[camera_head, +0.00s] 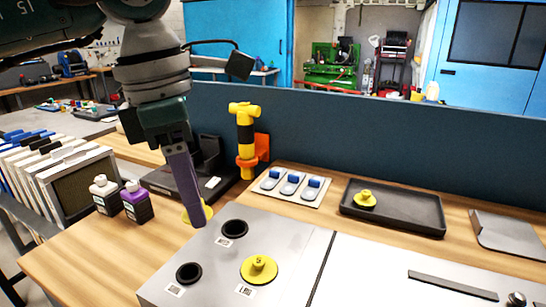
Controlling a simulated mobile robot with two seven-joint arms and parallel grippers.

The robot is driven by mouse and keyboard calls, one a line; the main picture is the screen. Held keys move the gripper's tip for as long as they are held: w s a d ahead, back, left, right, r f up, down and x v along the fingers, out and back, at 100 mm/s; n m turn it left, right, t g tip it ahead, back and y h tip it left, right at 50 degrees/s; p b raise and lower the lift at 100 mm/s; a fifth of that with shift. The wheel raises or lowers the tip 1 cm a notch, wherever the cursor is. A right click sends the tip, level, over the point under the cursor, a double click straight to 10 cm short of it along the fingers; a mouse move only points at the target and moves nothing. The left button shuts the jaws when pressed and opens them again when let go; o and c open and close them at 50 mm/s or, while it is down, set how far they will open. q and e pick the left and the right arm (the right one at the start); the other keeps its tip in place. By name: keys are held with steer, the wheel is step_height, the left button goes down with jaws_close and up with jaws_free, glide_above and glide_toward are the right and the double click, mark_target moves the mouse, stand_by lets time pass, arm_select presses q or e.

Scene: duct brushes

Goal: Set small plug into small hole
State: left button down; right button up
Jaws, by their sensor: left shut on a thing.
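My left gripper (194,216) comes in from the upper left, with its purple fingers pointing down, shut on a yellow plug (207,213) that is mostly hidden behind them. It is at the far left edge of the grey metal box (215,255). Two dark round holes show in the box top: one far hole (234,228) and one near left hole (188,272). A yellow plug (259,268) sits in the top at the near right. Another yellow plug (365,199) lies on the black tray (415,217). Which plug is the small one is hard to tell. My right gripper is out of view.
A yellow and black tool (245,130) stands in an orange holder (262,148) behind the box. A white plate with blue-topped pieces (291,184) lies right of it. Two bottles (136,203) stand left of the gripper. A dark blue panel (400,140) closes the back.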

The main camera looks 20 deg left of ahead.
arm_select(q)
steer(key=shift+w+a+f+n+y+b, duration=0.2)
steer(key=shift+a+f+n+b, duration=0.6)
steer(key=shift+f+n, duration=1.25)
steer(key=shift+w+a+f+n+y+b, duration=0.2)
steer(key=shift+a+f+n+b, duration=0.6)
steer(key=shift+f+n, duration=1.2)
steer(key=shift+s+a+f+n+y+b, duration=0.1)
steer(key=shift+a+f+n+y+b, duration=0.3)
steer(key=shift+f+n+b, duration=1.15)
steer(key=shift+a+f+n, duration=0.1)
steer(key=shift+f+n, duration=0.4)
steer(key=shift+f, duration=0.5)
steer(key=c, duration=0.7)
jaws_free()
steer(key=r+p, duration=0.6)
steer(key=r, duration=0.1)
steer(key=s+r+p, duration=0.1)
steer(key=r+p, duration=0.3)
steer(key=shift+s+d, duration=0.1)
steer(key=shift+d, duration=0.1)
